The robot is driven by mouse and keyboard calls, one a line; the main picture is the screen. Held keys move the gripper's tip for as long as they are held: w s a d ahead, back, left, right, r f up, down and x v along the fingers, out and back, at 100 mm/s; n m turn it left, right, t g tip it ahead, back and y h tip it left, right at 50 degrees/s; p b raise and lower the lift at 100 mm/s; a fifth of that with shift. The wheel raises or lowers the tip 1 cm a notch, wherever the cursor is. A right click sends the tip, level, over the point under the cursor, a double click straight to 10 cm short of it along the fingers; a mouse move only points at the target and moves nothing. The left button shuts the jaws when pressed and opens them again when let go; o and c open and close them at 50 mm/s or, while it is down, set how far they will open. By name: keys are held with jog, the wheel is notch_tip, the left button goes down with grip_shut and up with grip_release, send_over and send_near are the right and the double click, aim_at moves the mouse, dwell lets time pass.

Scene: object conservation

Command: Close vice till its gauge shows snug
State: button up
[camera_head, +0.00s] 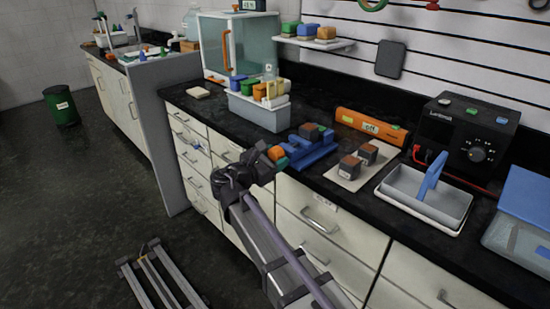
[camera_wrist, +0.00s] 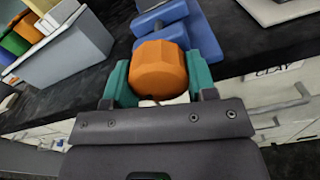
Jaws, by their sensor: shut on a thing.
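The blue vice (camera_head: 318,150) stands on the black bench top near its front edge. A dark brown block with some green on it (camera_head: 308,132) shows at the vice's jaws. The vice's faceted orange knob (camera_wrist: 158,68) faces the front. My gripper (camera_head: 268,156) has its two green fingers on either side of this knob in the wrist view and is shut on it. The blue vice body (camera_wrist: 168,28) shows just beyond the knob. I cannot make out a gauge reading in either view.
A grey bin (camera_head: 262,113) with coloured items stands left of the vice. A pale mat (camera_head: 346,177) with two brown blocks lies to its right. Behind is an orange device (camera_head: 370,127); farther right are a grey tray (camera_head: 425,200) and a black box (camera_head: 464,140).

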jog(key=o, duration=0.9)
jog(key=v, duration=1.1)
jog(key=shift+w, duration=0.1)
